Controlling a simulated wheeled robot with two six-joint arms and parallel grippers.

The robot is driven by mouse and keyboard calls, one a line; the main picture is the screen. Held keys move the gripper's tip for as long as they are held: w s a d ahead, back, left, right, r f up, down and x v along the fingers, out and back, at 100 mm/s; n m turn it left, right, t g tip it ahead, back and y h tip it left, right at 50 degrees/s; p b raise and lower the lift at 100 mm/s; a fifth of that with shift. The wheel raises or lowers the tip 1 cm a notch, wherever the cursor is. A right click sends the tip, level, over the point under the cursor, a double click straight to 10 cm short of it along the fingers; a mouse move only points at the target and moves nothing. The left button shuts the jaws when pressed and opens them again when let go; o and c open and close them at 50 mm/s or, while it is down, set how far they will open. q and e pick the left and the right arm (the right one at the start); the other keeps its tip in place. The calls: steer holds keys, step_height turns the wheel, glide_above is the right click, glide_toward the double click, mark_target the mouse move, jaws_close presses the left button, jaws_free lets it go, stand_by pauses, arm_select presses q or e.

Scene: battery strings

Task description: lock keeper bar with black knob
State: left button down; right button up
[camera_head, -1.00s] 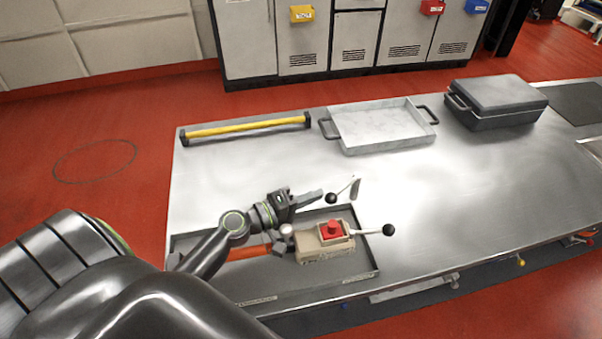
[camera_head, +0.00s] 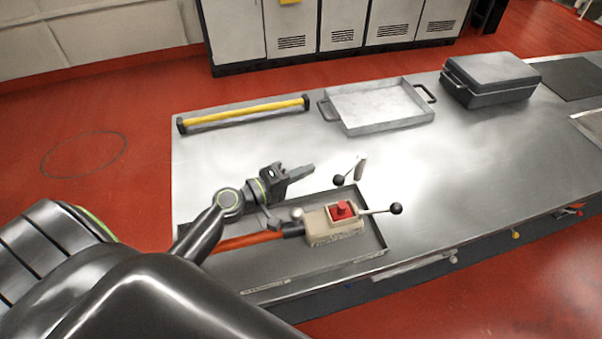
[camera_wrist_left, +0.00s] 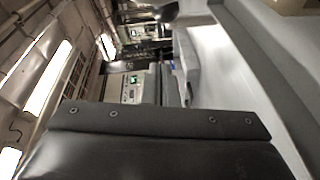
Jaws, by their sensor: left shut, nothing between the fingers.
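A short bar with a black knob (camera_head: 339,180) stands at the back edge of the shallow grey tray (camera_head: 375,237), beside a small upright metal piece (camera_head: 360,168). The knob points left and down. A second lever with a black knob (camera_head: 396,208) sticks out right from a beige box (camera_head: 335,236) with a red button (camera_head: 342,209). My left gripper (camera_head: 307,171) is shut and empty, just left of the first knob and apart from it, above the tray's back edge. In the left wrist view, a dark rounded shape (camera_wrist_left: 167,12) at the top is unclear. My right gripper is out of view.
An orange bar (camera_head: 245,240) lies in the tray, left of the box. A yellow bar (camera_head: 243,112), a white marble-like tray with handles (camera_head: 380,110) and a closed dark case (camera_head: 490,82) stand farther back.

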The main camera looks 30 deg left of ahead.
arm_select(q)
steer(key=s+a+b, duration=0.1)
steer(key=s+b, duration=0.2)
steer(key=s, duration=0.6)
steer(key=shift+s+a+r+b, duration=0.2)
steer(key=shift+s+a+b, duration=0.15)
steer(key=shift+a, duration=0.05)
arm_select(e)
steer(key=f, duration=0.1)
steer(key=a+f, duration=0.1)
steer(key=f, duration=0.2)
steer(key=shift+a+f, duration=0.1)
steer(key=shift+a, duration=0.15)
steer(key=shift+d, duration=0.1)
